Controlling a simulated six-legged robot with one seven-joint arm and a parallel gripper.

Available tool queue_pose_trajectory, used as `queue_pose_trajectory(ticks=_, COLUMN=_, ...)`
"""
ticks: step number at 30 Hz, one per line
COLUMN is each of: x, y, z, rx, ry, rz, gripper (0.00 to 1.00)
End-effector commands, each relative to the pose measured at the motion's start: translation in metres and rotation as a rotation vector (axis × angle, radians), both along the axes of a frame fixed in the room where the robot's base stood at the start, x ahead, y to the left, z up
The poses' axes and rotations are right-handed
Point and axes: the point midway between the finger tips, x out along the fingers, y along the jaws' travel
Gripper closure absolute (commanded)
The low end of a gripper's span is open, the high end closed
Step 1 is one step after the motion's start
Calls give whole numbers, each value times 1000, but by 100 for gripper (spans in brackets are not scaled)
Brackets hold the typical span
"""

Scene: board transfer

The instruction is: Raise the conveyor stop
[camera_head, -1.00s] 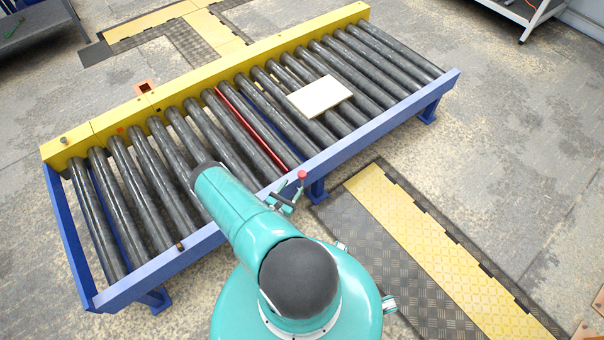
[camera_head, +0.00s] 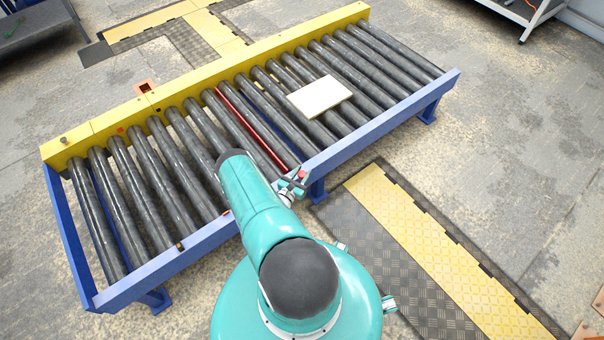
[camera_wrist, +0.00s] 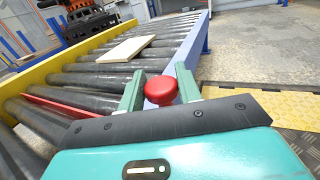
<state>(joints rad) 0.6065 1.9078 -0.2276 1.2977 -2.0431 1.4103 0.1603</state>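The conveyor stop is a long red bar (camera_head: 250,128) lying across the conveyor between two rollers; it also shows at the left in the wrist view (camera_wrist: 62,105). I cannot tell its exact height against the rollers. A round red knob (camera_wrist: 161,90) stands at the conveyor's near blue rail; it also shows in the head view (camera_head: 302,173). My gripper (camera_wrist: 160,92) is open, with its two teal fingers on either side of the knob. The knob looks close to the right finger; I cannot tell whether they touch. The knob's stem is hidden.
A pale board (camera_head: 320,96) lies flat on the rollers, to the right of the red bar. A yellow rail (camera_head: 220,66) runs along the far side and a blue rail (camera_head: 390,122) along the near side. A yellow and black floor strip (camera_head: 420,240) lies at the right.

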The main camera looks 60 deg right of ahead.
Motion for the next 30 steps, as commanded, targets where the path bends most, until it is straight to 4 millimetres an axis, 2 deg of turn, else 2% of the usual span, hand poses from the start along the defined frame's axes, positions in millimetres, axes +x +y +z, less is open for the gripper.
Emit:
queue_pose_trajectory(ticks=1, x=0, y=0, z=0, rx=0, ry=0, rz=0, gripper=89)
queue_pose_trajectory(ticks=3, x=0, y=0, z=0, rx=0, ry=0, rz=0, gripper=100)
queue_pose_trajectory(ticks=8, x=1, y=0, z=5, rx=0, ry=1, rz=2, gripper=100)
queue_pose_trajectory(ticks=18, x=2, y=1, z=48, rx=-2, ry=0, rz=3, gripper=100)
queue_pose_trajectory(ticks=27, x=1, y=0, z=51, rx=-6, ry=-3, rz=1, gripper=100)
queue_pose_trajectory(ticks=28, x=1, y=-1, z=51, rx=-6, ry=-3, rz=1, gripper=65)
queue_pose_trajectory(ticks=30, x=1, y=-1, z=51, rx=-6, ry=-3, rz=1, gripper=51)
